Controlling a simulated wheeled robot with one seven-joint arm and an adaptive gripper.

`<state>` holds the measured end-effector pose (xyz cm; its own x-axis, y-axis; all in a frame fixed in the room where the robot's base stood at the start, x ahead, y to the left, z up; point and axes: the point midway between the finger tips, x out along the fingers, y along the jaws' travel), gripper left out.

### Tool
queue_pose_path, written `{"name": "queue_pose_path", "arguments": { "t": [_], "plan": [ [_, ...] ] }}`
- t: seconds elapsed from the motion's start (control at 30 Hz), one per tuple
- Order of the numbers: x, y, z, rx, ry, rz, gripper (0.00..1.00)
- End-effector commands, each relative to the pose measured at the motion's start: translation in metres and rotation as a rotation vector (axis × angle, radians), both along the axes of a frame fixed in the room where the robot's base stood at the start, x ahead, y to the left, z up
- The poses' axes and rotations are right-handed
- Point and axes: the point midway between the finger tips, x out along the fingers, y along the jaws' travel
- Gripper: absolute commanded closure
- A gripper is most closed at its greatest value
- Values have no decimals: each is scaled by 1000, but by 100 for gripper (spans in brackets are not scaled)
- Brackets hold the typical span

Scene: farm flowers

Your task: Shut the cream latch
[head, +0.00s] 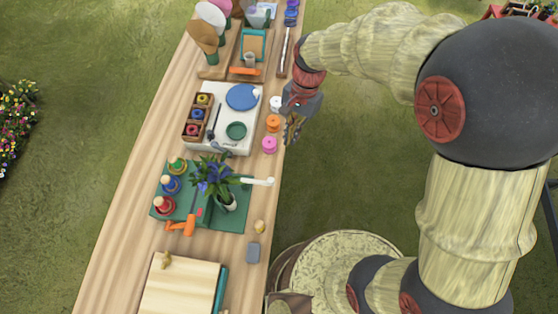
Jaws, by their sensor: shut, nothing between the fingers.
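The cream latch (258,181) is a pale lever with a rounded end at the right edge of the green board (233,221). It sticks out to the right toward the table edge. I cannot tell from this view whether it is open or shut. My gripper (292,136) is shut and empty. It is just off the table's right edge, above and to the right of the latch in the picture, and apart from it.
A vase with blue flowers (213,177) stands on the board close to the latch. Pink (269,144) and orange (272,123) spools sit at the table edge near my gripper. An orange lever (182,226) is at the board's lower left.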

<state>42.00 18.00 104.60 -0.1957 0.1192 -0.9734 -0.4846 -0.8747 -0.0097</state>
Motion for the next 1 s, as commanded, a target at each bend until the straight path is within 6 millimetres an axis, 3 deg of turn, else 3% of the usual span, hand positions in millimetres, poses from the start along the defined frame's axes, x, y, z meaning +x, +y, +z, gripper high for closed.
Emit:
{"name": "queue_pose_path", "arguments": {
  "t": [0.57, 0.77, 1.0],
  "plan": [
    [-1, 0, -4, -10, 7, -46, 100],
    [-7, 3, -29, -11, 9, -44, 100],
    [-17, 8, -76, -10, 10, -44, 100]
  ]
}}
